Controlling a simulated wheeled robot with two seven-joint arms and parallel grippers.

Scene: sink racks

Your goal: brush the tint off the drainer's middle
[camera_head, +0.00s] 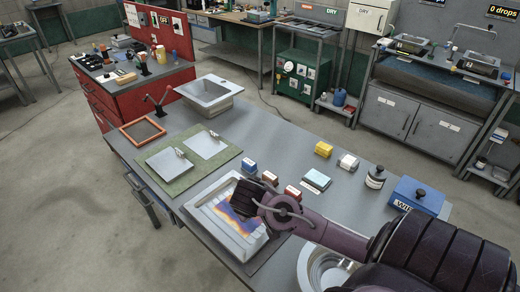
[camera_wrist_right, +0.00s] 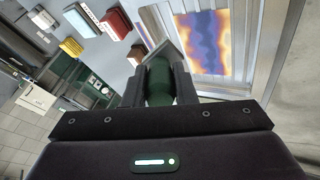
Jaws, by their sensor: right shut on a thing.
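My right gripper (camera_wrist_right: 160,85) is shut on a tool with a green handle (camera_wrist_right: 160,78) and a grey flat head, held over the drainer's edge; contact with the tint cannot be told. My left gripper is out of view.
Small blue, red and yellow boxes (camera_head: 323,149) stand beside the drainer. A green mat (camera_head: 190,176) with two pale plates lies behind it. A round metal bowl (camera_head: 312,268) is at the front right, with a blue box (camera_head: 416,196) beyond.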

